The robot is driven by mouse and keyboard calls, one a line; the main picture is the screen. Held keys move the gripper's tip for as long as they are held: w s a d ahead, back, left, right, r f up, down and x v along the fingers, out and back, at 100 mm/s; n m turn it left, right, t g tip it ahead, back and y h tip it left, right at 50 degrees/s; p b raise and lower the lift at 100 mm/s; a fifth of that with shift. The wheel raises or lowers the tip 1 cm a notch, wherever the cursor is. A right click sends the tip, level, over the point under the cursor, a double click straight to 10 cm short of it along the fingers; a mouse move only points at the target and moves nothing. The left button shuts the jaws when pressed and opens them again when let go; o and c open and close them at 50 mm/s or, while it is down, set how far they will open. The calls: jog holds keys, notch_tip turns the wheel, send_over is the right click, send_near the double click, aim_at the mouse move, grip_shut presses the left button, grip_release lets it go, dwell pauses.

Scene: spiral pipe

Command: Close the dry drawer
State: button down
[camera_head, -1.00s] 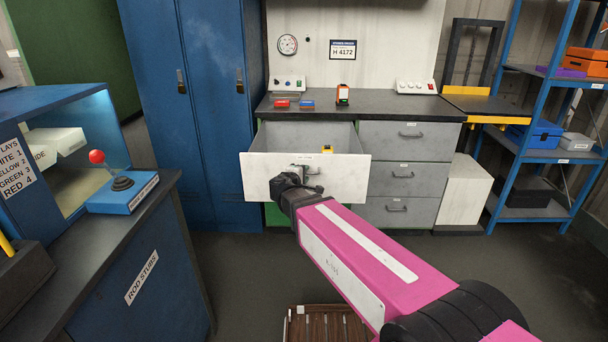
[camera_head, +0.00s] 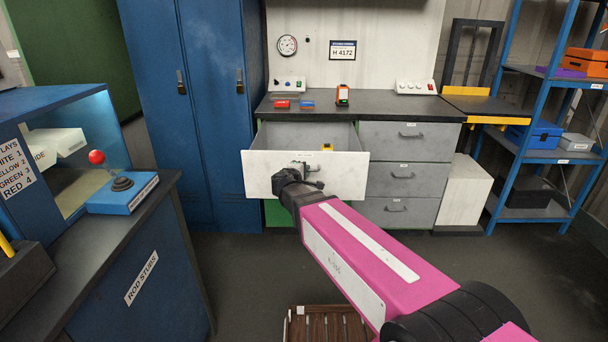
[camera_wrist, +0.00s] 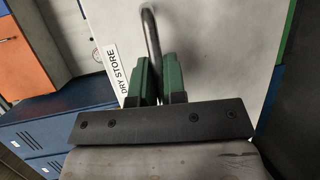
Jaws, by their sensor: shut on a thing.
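The dry drawer is the white-fronted top left drawer (camera_head: 345,178) of the workbench cabinet, standing partly open. A small yellow item (camera_head: 327,147) shows inside it. In the wrist view its white front (camera_wrist: 215,40) carries a "DRY STORE" label (camera_wrist: 124,72). My gripper (camera_head: 305,168) is at the middle of the drawer front. In the wrist view its green fingers (camera_wrist: 157,65) are shut on the metal handle (camera_wrist: 151,32). My wrist hides part of the handle in the head view.
Closed grey drawers (camera_head: 405,180) stand to the right of the dry drawer. Blue lockers (camera_head: 210,110) are on its left. The dark worktop (camera_head: 375,107) above holds small coloured items. A blue shelf rack (camera_head: 545,140) stands at the right. A slatted wooden thing (camera_head: 325,325) lies low at the front.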

jog(key=w+d, duration=0.1)
jog(key=w, duration=3.6)
jog(key=shift+w, duration=0.35)
jog(key=shift+w+d, duration=0.1)
jog(key=c, duration=1.2)
grip_release()
jog(key=v, duration=1)
jog(key=shift+s, duration=0.4)
jog(key=shift+r, duration=0.15)
